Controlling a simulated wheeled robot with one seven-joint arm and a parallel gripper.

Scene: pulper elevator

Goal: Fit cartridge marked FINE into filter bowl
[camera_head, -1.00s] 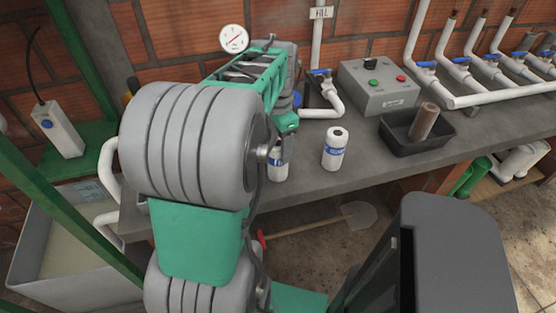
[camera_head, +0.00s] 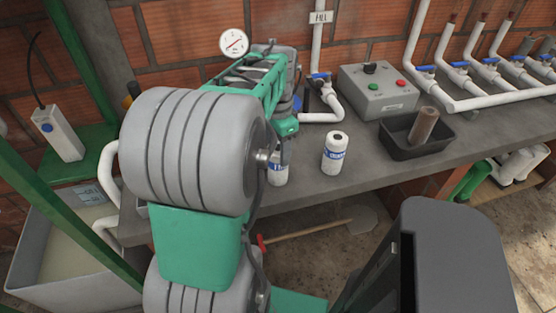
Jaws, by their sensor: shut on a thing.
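My arm fills the left middle of the head view and hides much of the bench. My gripper (camera_head: 284,146) shows only partly beyond the large grey joint, pointing down. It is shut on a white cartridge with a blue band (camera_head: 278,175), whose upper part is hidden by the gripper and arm. A second white cartridge with a blue label (camera_head: 335,158) stands upright on the bench to the right, apart from the gripper. The label lettering is too small to read, so I cannot tell which is FINE. I cannot make out the filter bowl.
The grey bench (camera_head: 310,185) has free room around the second cartridge. A black tray (camera_head: 440,145) holds a brown cylinder (camera_head: 424,124). Behind stand a grey control box (camera_head: 377,98), white pipes with blue valves (camera_head: 335,104) and a round gauge (camera_head: 234,43).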

